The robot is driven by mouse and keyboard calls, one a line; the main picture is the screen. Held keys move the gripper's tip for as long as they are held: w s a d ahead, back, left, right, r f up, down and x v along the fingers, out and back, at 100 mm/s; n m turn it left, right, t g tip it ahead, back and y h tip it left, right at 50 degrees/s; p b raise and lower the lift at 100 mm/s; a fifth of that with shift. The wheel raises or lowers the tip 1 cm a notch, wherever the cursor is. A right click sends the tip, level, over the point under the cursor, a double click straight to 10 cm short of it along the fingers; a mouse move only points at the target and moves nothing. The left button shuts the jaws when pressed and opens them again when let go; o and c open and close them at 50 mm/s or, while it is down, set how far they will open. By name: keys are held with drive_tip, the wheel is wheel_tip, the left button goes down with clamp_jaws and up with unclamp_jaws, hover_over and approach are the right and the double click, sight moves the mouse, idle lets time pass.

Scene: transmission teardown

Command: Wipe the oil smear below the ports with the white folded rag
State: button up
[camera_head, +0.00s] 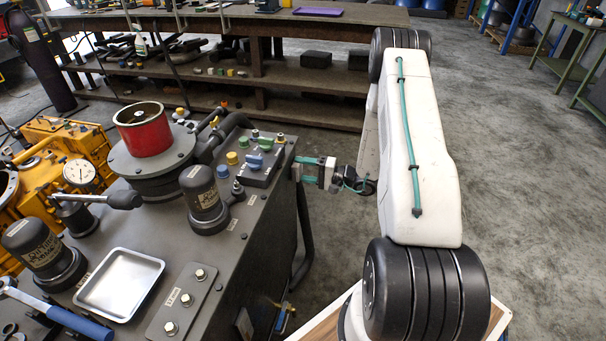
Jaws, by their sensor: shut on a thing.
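My gripper (304,170), with teal fingers, is at the right side of the dark machine housing (262,235), just below its top edge and close to its side face. It is shut on a small pale thing (297,173), which looks like the white folded rag. Little of the rag shows, and I cannot tell whether it touches the side face. The ports and the oil smear cannot be made out; the side face is seen at a steep angle and is dark.
On the housing's top stand a control block with coloured knobs (258,160), a black cylinder (205,200), a red-ringed cylinder (145,130) and a metal tray (120,285). A dark hose (304,235) runs down the housing's right side. Open floor (530,180) lies to the right.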

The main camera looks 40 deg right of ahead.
sight(287, 182)
drive_tip(key=shift+s+a, duration=1.15)
drive_tip(key=shift+a, duration=0.2)
drive_tip(key=shift+s+a, duration=0.5)
drive_tip(key=shift+a, duration=0.25)
drive_tip(key=shift+s+a, duration=0.5)
drive_tip(key=shift+a, duration=0.25)
drive_tip(key=shift+s, duration=0.1)
drive_tip(key=shift+v, duration=2.95)
drive_tip(key=shift+d, duration=0.1)
drive_tip(key=v, duration=0.2)
drive_tip(key=shift+s+d, duration=0.25)
drive_tip(key=shift+s, duration=0.1)
